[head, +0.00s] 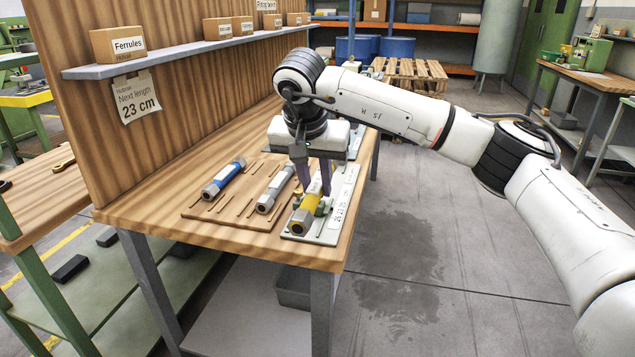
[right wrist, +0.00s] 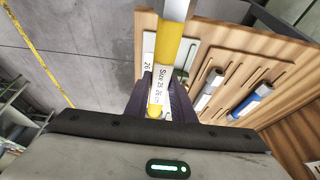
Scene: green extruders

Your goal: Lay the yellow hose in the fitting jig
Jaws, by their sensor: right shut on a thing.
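The fitting jig (head: 336,217) is a pale plate with a number strip and green parts, near the bench's right edge. The hose lies lengthwise over the jig; I cannot tell whether it is seated or just above. The fingers hide part of it. My left gripper is not in view.
A wooden rack board (head: 198,213) left of the jig holds a blue hose (head: 223,178) and a grey-white hose (head: 275,188). A shelf (head: 180,56) with boxes overhangs the back of the bench. A note reads "Next length 23 cm" (head: 137,97). The bench's front left is clear.

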